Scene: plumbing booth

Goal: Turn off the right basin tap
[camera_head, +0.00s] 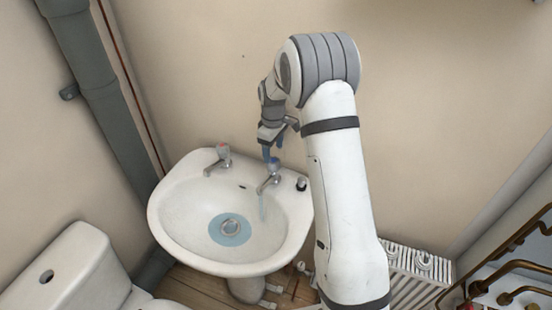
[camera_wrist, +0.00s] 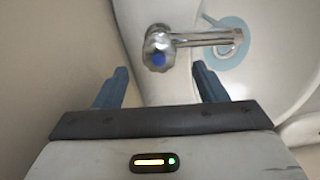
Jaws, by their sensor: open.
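The right basin tap (camera_head: 270,177) is chrome with a blue-marked handle and stands on the back right rim of the white basin (camera_head: 183,233). A stream of water falls from its spout in the head view. In the wrist view the tap (camera_wrist: 185,42) lies just beyond my fingertips, its blue-capped handle roughly between them and its spout pointing right. My gripper (camera_head: 272,150) is above and behind the tap handle; in the wrist view my gripper (camera_wrist: 160,78) has its two blue fingers wide apart with nothing between them. Whether a finger touches the handle cannot be told.
The left tap (camera_head: 221,157), with a red mark, stands on the same rim. A small dark-topped object (camera_head: 301,184) sits on the rim right of the right tap. Some water (camera_head: 229,230) lies round the drain. The wall is close behind my gripper. A toilet (camera_head: 75,270) stands lower left.

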